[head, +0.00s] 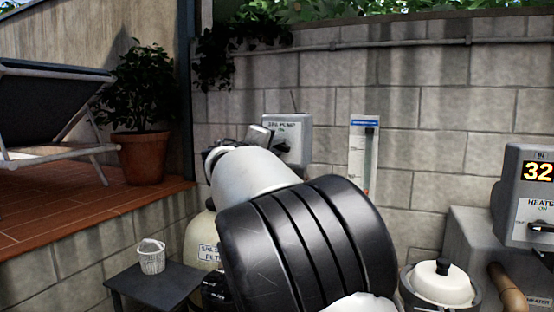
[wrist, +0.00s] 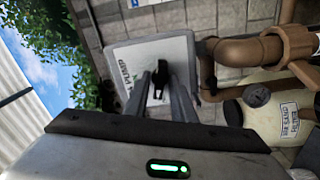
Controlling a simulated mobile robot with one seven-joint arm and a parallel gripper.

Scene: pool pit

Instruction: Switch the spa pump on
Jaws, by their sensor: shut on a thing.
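The spa pump switch box (head: 300,135) is a light grey box on the block wall, labelled SPA PUMP, with small lettering below the label that seems to read ON. In the wrist view the box (wrist: 178,48) is close ahead, turned sideways, its label partly hidden by a finger. My gripper (wrist: 163,80) has its two fingers on either side of the black switch knob (wrist: 160,73) and is shut on it. In the head view my gripper (head: 277,144) is at the box's front, largely hidden behind my arm, and the knob's angle is hard to read.
A sand filter (wrist: 258,115) with brown pipes (wrist: 240,52) stands close to the box. A heater unit (head: 528,195) showing 32 is at the right. A dark side table (head: 155,285) holds a white basket (head: 151,260). A potted plant (head: 142,155) and lounger stand on the raised terrace.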

